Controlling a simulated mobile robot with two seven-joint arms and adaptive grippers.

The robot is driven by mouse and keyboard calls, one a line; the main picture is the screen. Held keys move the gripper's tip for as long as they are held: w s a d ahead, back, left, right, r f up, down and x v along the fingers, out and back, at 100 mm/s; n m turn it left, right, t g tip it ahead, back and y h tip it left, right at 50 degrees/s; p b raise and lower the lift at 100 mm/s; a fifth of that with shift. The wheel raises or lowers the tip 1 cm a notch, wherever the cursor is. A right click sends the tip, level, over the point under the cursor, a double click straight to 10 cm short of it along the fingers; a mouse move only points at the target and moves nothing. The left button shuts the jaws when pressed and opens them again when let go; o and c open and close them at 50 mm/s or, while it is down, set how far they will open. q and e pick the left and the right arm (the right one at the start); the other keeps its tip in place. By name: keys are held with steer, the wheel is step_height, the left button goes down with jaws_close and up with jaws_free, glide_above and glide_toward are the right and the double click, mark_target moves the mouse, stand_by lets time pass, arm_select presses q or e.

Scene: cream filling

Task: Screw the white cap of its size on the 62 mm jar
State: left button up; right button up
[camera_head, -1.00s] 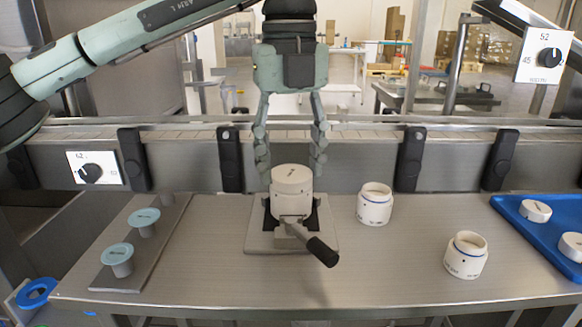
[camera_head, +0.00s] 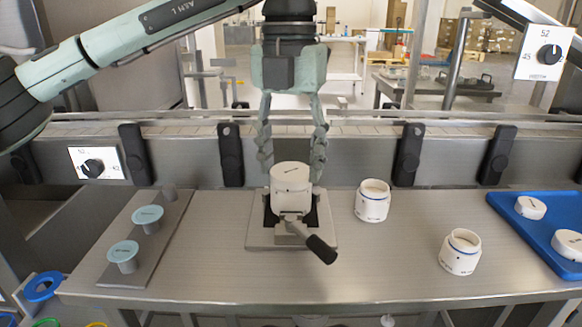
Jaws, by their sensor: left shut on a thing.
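A white jar (camera_head: 291,204) stands upright in a clamp fixture (camera_head: 262,236) with a black-handled lever (camera_head: 320,248), mid-bench. A white cap (camera_head: 291,174) sits level on top of it; I cannot tell how far its thread is engaged. My left gripper (camera_head: 291,160) points straight down over it, shut on the cap with one finger at each side. Two open white jars, one right of the fixture (camera_head: 372,203) and one nearer the front right (camera_head: 460,253), stand upright. Size marks are too small to read. My right gripper is out of view.
A blue tray (camera_head: 518,222) with white caps (camera_head: 530,208) lies at the right edge. A grey plate (camera_head: 172,228) at the left carries two pale-blue-topped pieces (camera_head: 148,217). A metal rail with black brackets (camera_head: 408,155) runs behind. The bench front centre is clear.

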arm_select(q)
steer(key=shift+r+m+p, duration=0.1)
steer(key=shift+m+p, duration=0.25)
steer(key=shift+m, duration=0.75)
steer(key=m, duration=0.3)
steer(key=shift+m, duration=0.3)
steer(key=o, duration=1)
